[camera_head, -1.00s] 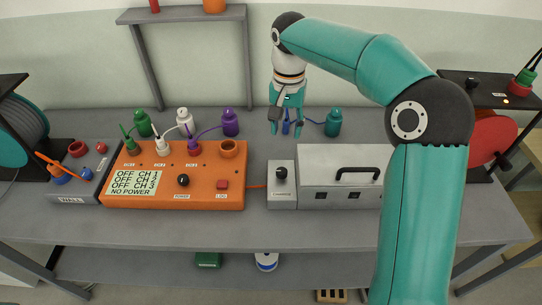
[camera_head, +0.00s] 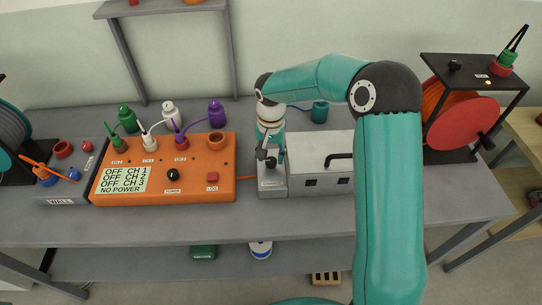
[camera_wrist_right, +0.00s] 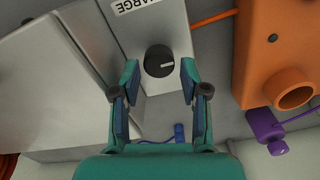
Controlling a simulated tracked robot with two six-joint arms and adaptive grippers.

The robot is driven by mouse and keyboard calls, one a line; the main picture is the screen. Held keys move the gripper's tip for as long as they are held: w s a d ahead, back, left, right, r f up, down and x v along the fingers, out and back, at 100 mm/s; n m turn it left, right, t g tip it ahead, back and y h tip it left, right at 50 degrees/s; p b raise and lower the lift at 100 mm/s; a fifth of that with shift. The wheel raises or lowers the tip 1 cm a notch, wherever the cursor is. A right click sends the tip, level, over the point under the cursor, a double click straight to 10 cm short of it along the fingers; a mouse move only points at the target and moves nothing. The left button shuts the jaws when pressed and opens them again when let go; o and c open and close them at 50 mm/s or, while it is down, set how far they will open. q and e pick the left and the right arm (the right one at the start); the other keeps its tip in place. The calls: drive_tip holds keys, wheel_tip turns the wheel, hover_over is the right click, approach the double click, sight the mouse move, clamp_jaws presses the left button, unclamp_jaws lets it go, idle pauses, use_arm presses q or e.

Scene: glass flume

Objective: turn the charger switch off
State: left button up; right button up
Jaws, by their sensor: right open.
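The charger switch is a round black knob (camera_wrist_right: 160,61) with a pale pointer line, on a light grey box (camera_wrist_right: 150,22) labelled CHARGE. In the wrist view the pointer line points to the right. In the head view the charger box (camera_head: 272,187) stands between the orange unit and a larger grey case. My right gripper (camera_head: 269,157) is over the box from above and partly hides the knob there. In the wrist view my right gripper (camera_wrist_right: 160,78) is open, one finger to each side of the knob, with gaps visible. Whether the fingertips reach the knob's height is unclear. My left gripper is not in view.
The orange unit (camera_head: 140,193) reads OFF for its channels and NO POWER; bottles stand behind it. The grey case (camera_head: 310,150) with a black handle adjoins the charger box on the right. A red reel (camera_head: 463,125) stands farther right. The table front is clear.

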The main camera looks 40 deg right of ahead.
drive_tip(key=shift+f, duration=0.85)
drive_tip(key=shift+c, duration=0.2)
clamp_jaws()
